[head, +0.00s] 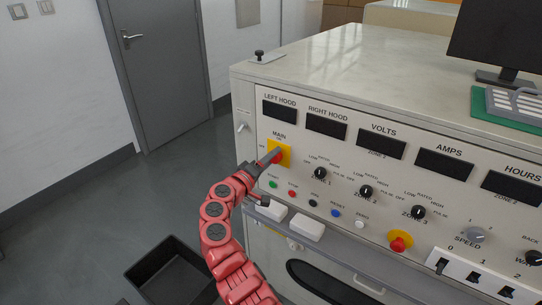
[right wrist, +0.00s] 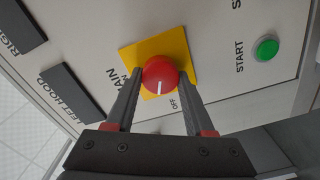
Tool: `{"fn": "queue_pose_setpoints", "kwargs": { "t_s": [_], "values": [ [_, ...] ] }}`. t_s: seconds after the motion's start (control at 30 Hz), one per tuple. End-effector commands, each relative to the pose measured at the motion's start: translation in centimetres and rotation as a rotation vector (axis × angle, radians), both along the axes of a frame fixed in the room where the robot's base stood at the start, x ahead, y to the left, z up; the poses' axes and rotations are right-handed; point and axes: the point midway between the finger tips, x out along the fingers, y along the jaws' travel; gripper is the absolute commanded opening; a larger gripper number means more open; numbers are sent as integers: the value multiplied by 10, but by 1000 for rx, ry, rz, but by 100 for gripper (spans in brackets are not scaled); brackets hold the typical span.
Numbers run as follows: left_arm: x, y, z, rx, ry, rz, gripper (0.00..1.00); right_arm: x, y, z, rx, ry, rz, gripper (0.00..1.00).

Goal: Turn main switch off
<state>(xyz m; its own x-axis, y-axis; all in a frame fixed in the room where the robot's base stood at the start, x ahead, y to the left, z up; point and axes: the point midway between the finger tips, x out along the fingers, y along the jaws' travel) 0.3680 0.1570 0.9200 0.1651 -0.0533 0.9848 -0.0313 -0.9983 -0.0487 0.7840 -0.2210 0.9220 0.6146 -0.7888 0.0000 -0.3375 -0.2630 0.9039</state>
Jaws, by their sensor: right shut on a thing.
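The main switch is a round red knob (right wrist: 160,73) with a white line, on a yellow plate (right wrist: 182,50). In the right wrist view its line points down the picture, nearer the OFF label (right wrist: 173,104) than the ON label. My right gripper (right wrist: 158,84) has one finger on each side of the knob and is shut on it. In the head view the right gripper (head: 274,157) covers part of the knob, and the yellow plate (head: 286,151) shows around it under the MAIN label. My left gripper is not in view.
The console (head: 330,165) carries zone knobs (head: 320,173), small buttons and a red emergency button (head: 398,243) on a yellow base. In the right wrist view a green START button (right wrist: 267,48) sits beside the switch. A black bin (head: 170,277) stands on the floor at the left.

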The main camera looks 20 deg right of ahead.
Motion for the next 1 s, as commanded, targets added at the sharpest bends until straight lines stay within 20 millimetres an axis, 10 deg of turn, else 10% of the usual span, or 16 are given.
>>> {"fn": "queue_pose_setpoints", "kwargs": {
  "t_s": [1.0],
  "values": [
    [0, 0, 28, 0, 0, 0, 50, 1, 1, -3, -282, 363, 3, 0]
  ]
}}
